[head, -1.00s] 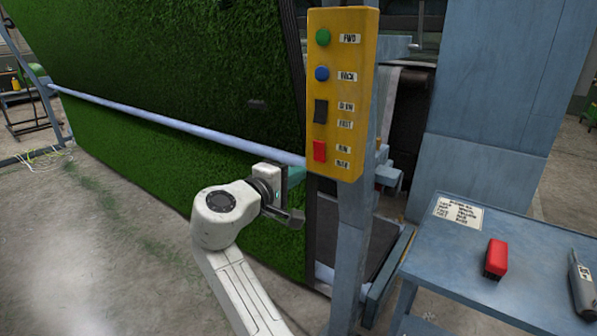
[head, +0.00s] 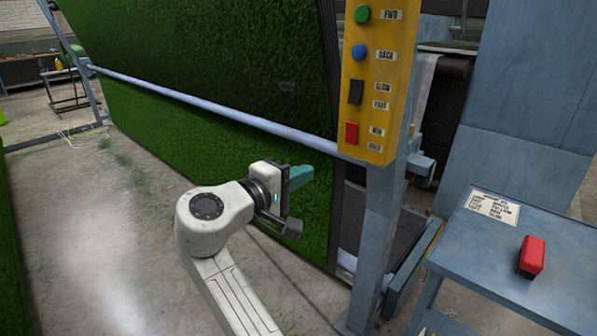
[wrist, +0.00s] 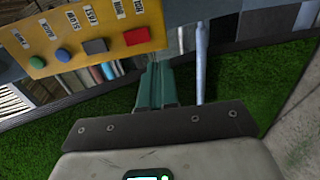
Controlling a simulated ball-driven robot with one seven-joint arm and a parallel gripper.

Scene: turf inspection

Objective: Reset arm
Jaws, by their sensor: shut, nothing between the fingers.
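My gripper (head: 301,176) is in front of the green turf, left of the blue-grey post, in the head view. Its teal fingers point right and away from me. In the wrist view the fingers (wrist: 156,82) lie together with nothing between them. My white arm bends at its joint below and left of the gripper. The gripper appears clear of the yellow control box (head: 373,80), which stands higher and to the right. That box also spans the top left of the wrist view (wrist: 100,50).
A tall turf sheet (head: 200,60) with a pale horizontal bar (head: 220,109) fills the back. A blue-grey post (head: 381,230) carries the box. At the right a blue table (head: 480,255) holds a red object (head: 532,257) and a label sheet. Bare concrete floor (head: 90,240) lies to the left.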

